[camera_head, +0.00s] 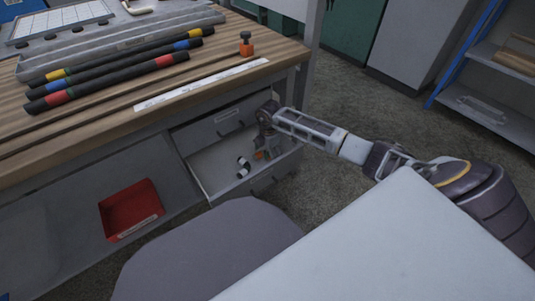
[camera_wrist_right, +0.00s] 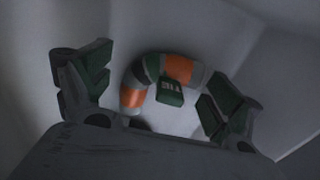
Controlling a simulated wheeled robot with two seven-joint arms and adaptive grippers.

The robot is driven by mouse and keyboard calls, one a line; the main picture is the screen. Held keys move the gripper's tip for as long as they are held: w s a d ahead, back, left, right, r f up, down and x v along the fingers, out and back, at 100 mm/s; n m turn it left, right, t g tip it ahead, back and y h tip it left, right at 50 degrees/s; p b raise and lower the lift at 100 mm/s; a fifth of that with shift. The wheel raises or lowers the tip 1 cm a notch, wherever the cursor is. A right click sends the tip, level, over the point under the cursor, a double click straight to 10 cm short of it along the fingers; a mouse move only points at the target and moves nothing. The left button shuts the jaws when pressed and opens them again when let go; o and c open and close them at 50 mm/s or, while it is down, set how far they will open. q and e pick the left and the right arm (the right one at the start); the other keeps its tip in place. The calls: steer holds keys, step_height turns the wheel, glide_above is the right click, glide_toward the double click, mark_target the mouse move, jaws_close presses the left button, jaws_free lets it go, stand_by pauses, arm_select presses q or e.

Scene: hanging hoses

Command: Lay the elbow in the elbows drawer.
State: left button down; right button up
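The elbow, a grey curved hose piece with orange bands and a dark green label (camera_wrist_right: 180,68), lies on the pale floor of the open drawer (camera_head: 208,168). In the head view its orange part (camera_head: 261,155) shows just below my right gripper (camera_head: 265,135). My right gripper reaches down into the drawer from above. In the right wrist view its two green-padded fingers (camera_wrist_right: 158,82) are spread wide on both sides of the elbow, with gaps to it. Any writing on the drawer front cannot be read. My left gripper is not in view.
A red bin (camera_head: 131,208) stands on the lower shelf.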

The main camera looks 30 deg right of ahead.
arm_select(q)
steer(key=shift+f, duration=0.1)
arm_select(e)
steer(key=shift+r, duration=0.1)
steer(key=shift+r+p, duration=0.4)
steer(key=shift+r, duration=0.35)
step_height(320, 180, up, 4)
steer(key=shift+r+p, duration=0.15)
steer(key=shift+p, duration=0.8)
steer(key=shift+r+p, duration=0.35)
steer(key=shift+r, duration=0.45)
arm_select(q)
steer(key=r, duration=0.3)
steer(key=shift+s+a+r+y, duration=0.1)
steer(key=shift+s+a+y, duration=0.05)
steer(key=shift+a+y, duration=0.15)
arm_select(e)
steer(key=shift+r, duration=0.1)
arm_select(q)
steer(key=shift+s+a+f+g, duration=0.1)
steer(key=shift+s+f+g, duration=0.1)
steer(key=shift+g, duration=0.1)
arm_select(e)
steer(key=shift+s, duration=0.1)
